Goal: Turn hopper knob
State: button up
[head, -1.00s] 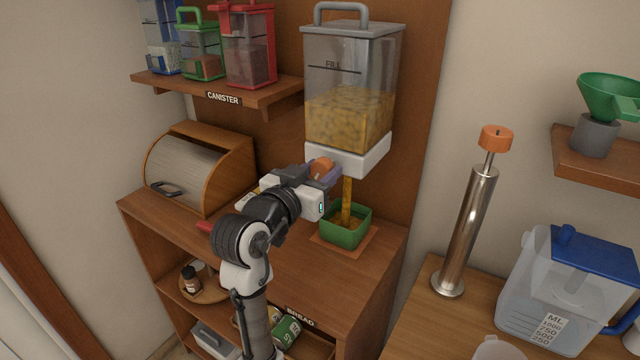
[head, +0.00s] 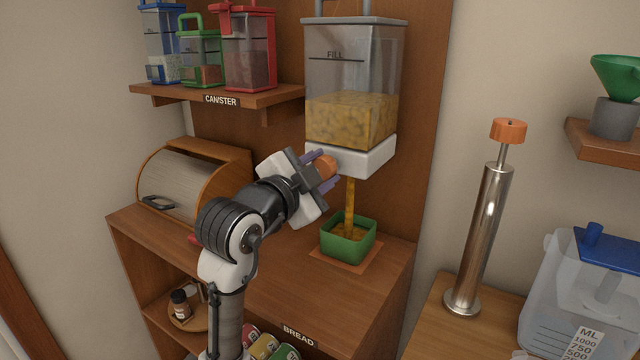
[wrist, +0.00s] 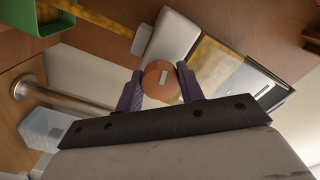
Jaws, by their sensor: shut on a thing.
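The hopper (head: 352,90) is a clear bin with a grey lid and a white base, mounted on a wooden panel. Yellow-brown contents fill its lower part, below the FILL line. Its orange knob (head: 325,166) is on the front of the white base. My gripper (head: 325,170) is shut on the knob, with a purple finger on each side; the wrist view shows the knob (wrist: 160,80) between both fingers. A yellow-brown stream (head: 349,203) runs from the base into a green square bowl (head: 347,246) below, which holds some of it.
An orange-brown mat (head: 326,255) lies under the bowl on the wooden cabinet. A bread box (head: 190,180) stands behind my arm at left. Canisters (head: 250,50) stand on a shelf above. A steel cylinder (head: 480,240) and a clear jug (head: 560,290) stand right.

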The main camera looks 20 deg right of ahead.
jog(key=shift+m+b, duration=0.7)
jog(key=shift+m, duration=0.4)
jog(key=o, duration=1)
jog(key=b+v, duration=0.2)
jog(key=v, duration=1.1)
jog(key=shift+s+a, duration=0.25)
jog(key=shift+a, duration=0.05)
